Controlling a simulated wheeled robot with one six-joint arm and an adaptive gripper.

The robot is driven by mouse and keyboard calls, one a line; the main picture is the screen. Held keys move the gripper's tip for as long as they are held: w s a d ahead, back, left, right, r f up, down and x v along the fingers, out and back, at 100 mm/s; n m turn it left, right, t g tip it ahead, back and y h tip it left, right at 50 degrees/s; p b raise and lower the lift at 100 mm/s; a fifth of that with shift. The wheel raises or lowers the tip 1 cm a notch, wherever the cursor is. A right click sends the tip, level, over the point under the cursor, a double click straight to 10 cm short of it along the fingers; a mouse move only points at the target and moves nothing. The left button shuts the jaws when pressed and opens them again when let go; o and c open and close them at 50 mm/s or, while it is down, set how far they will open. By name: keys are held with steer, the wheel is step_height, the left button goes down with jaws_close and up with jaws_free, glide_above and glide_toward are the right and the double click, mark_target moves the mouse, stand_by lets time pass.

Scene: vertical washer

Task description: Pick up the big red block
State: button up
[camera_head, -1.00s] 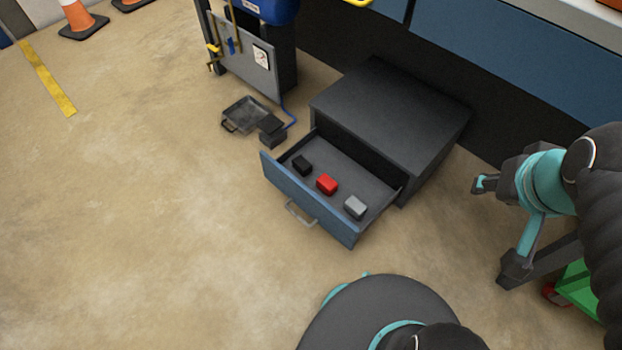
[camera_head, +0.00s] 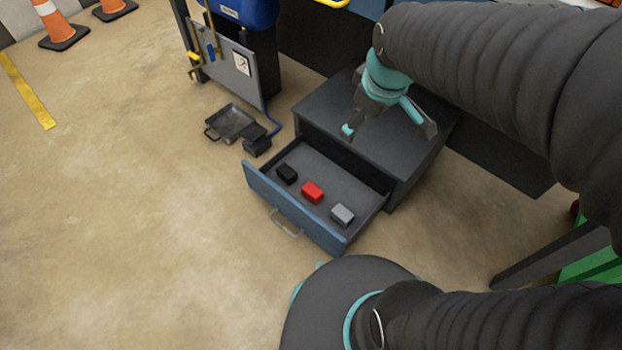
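The red block (camera_head: 312,192) lies in the open drawer (camera_head: 292,221) of a dark low cabinet, between a black block (camera_head: 287,173) and a grey block (camera_head: 342,215). My gripper (camera_head: 388,131) is in front of the cabinet top in the picture, up and to the right of the red block. Its two fingers are spread apart with nothing between them. Its height above the cabinet cannot be told. All three blocks are in clear view, and the gripper does not touch them.
The cabinet (camera_head: 320,107) stands against a dark wall. A dark metal tray (camera_head: 229,122) and a small dark box (camera_head: 257,142) lie on the floor left of it. Orange cones (camera_head: 58,27) stand far left.

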steer(key=w+a+f+n+g+b, duration=0.1)
steer(key=w+a+f+n, duration=0.1)
steer(key=w+f+n, duration=0.45)
steer(key=n+g+b, duration=0.3)
steer(key=n+b, duration=0.1)
steer(key=n, duration=0.8)
glide_above(313, 190)
step_height(313, 190, down, 29)
steer(key=f, duration=0.4)
steer(key=f+b, duration=0.1)
steer(key=f, duration=0.3)
steer(key=shift+w+d+f, duration=0.2)
steer(key=shift+f, duration=0.15)
steer(key=shift+s+a+f+b, duration=0.15)
steer(key=shift+f+b, duration=0.1)
steer(key=shift+f, duration=1.1)
steer(key=shift+w+a+f+b, duration=0.1)
steer(key=shift+f+b, duration=0.15)
steer(key=shift+f, duration=1.05)
steer(key=c, duration=1.3)
